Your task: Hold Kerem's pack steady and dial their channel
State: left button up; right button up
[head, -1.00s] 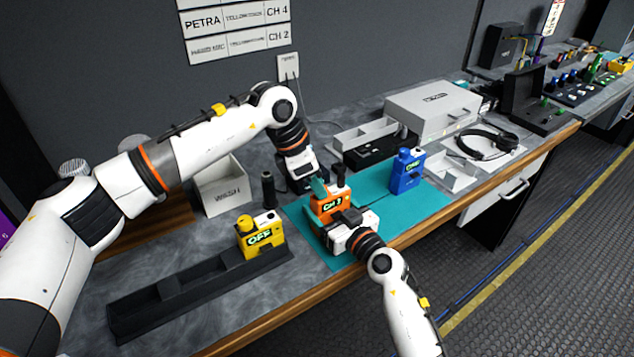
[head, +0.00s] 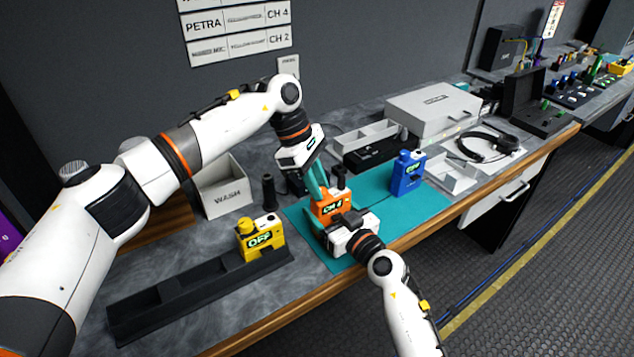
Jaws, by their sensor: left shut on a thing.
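The orange pack (head: 328,207) stands upright on the teal mat (head: 425,215), and its display seems to read CH 4. My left gripper (head: 322,193) comes down from above, its teal fingers shut on the knob at the pack's top, which they mostly hide. My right gripper (head: 336,226) is low at the pack's front right, closed about its body; its fingertips are largely hidden. A blue pack (head: 408,174) stands at the right on the mat. A yellow pack (head: 262,238) reading OFF stands at the end of the black tray (head: 170,318). No name is legible on the packs.
The wall board (head: 237,28) shows PETRA with CH 4 and a lower row with CH 2; its upper part is cut off. A WASH bin (head: 222,190), a dark cylinder (head: 269,191), a grey case (head: 433,108) and a headset (head: 487,145) surround the mat.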

pick_arm(q)
jog(key=shift+a, duration=0.1)
pick_arm(e)
jog(key=shift+d+f, duration=0.1)
pick_arm(q)
jog(key=o, duration=1)
jog(key=v, duration=1.2)
pick_arm(e)
jog(key=o, duration=1.1)
jog(key=shift+o, duration=0.2)
